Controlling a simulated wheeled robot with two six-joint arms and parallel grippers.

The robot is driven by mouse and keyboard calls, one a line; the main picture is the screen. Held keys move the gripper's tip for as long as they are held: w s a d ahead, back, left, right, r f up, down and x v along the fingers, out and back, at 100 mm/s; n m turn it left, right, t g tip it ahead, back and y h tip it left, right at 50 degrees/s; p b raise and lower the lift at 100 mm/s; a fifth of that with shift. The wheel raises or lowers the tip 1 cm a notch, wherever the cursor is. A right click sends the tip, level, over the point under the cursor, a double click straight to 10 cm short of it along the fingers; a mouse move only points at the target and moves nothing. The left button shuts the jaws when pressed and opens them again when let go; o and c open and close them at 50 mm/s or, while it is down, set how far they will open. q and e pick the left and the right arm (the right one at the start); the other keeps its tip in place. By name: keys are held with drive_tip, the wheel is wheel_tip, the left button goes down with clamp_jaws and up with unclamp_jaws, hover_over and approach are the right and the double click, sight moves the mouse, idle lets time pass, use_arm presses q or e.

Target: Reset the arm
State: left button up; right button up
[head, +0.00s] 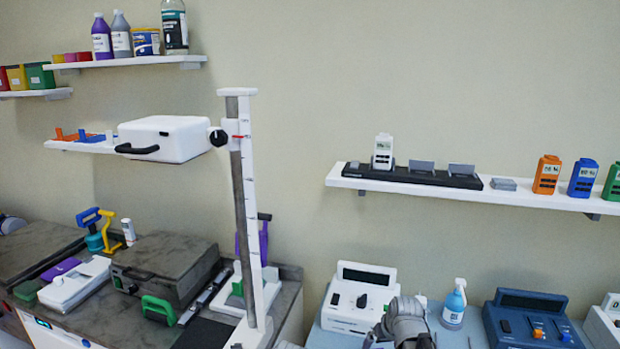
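A tall upright column (246,190) with a marked white scale and a grey side strip rises left of centre. A white box with a black handle (168,138) sits beside its upper part, on the left. A black knob (218,137) shows between the box and the column. A red marker (240,136) is on the scale near the knob's height. A grey jointed part at the bottom, right of centre, looks like a link of my arm. I see no fingertips of either gripper in the head view.
A dark counter at lower left holds a grey case (165,262), a white device (75,283) and several tools. A white console (358,297), spray bottle (454,305) and blue console (530,318) stand at lower right. Wall shelves (500,193) hold small devices and bottles.

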use_arm(q)
wheel_tip(320, 180, up, 5)
drive_tip(key=p, duration=0.4)
use_arm(e)
drive_tip(key=v, duration=0.6)
drive_tip(key=b+x, duration=1.1)
drive_tip(key=x, duration=0.1)
drive_tip(key=shift+f, duration=0.3)
use_arm(q)
wheel_tip(320, 180, down, 12)
use_arm(e)
drive_tip(key=shift+w+f+b, duration=0.15)
drive_tip(key=shift+f+b, duration=0.25)
use_arm(q)
wheel_tip(320, 180, up, 11)
drive_tip(key=d+p, duration=0.2)
drive_tip(key=p, duration=0.8)
drive_tip(key=shift+p, duration=0.35)
use_arm(e)
wheel_tip(320, 180, up, 11)
drive_tip(key=d, duration=0.2)
drive_tip(key=shift+s+d, duration=0.3)
drive_tip(key=shift+s, duration=0.1)
